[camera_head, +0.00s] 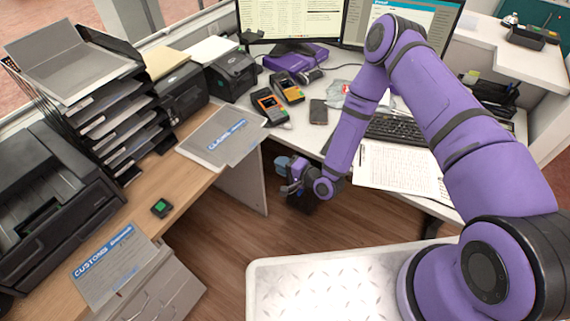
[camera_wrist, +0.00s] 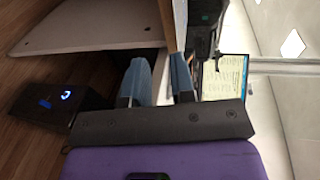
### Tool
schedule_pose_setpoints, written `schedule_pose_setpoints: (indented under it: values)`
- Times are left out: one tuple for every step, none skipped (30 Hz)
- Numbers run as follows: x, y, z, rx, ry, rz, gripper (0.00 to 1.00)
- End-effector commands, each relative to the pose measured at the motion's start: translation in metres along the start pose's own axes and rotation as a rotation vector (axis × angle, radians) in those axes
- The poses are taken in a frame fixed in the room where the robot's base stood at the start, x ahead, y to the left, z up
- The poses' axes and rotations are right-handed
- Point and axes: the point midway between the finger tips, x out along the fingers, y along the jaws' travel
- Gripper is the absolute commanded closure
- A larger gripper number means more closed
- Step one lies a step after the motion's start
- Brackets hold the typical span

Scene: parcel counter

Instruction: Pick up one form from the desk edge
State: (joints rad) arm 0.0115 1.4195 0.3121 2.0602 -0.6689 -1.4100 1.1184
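A grey form marked CLAIMS (camera_head: 220,137) lies flat at the edge of the wooden desk, its right corner jutting past the edge. A second grey form marked CUSTOMS (camera_head: 113,266) lies at the near left desk edge, also overhanging. My gripper (camera_head: 283,163) is right of the CLAIMS form, apart from it, with its blue fingers towards the desk. In the wrist view my gripper (camera_wrist: 158,82) shows two blue fingers spread apart. Something pale shows in the gap, but I cannot tell what it is. No form is clearly made out in the wrist view.
Printed sheets (camera_head: 395,168) and a keyboard (camera_head: 398,130) lie on the white desk.

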Motion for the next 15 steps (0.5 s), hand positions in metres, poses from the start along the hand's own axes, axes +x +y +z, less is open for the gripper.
schedule_pose_setpoints:
  values:
    - [0.002,-0.001,0.000,0.000,0.000,-0.002,0.77]
    - [0.003,-0.001,0.000,-0.001,0.000,-0.002,0.77]
    - [0.006,-0.002,0.000,-0.001,-0.001,-0.002,0.77]
    - [0.008,-0.002,0.000,-0.002,-0.001,-0.002,0.77]
    - [0.010,-0.003,0.000,-0.002,-0.001,-0.002,0.77]
    - [0.014,-0.003,0.000,-0.002,-0.002,-0.002,0.77]
    - [0.017,-0.004,0.001,-0.002,-0.002,-0.002,0.77]
    - [0.020,-0.005,0.000,-0.002,-0.001,-0.002,0.77]
    - [0.024,-0.006,0.000,-0.003,-0.001,-0.002,0.77]
    - [0.027,-0.006,0.000,-0.003,-0.001,-0.002,0.77]
    - [0.030,-0.007,0.000,-0.003,-0.002,-0.002,0.77]
    - [0.034,-0.007,0.000,-0.003,-0.002,-0.001,0.77]
    - [0.037,-0.008,0.000,-0.003,-0.002,-0.001,0.77]
    - [0.040,-0.009,0.000,-0.003,-0.001,-0.001,0.77]
    - [0.044,-0.010,0.000,-0.003,0.000,-0.002,0.77]
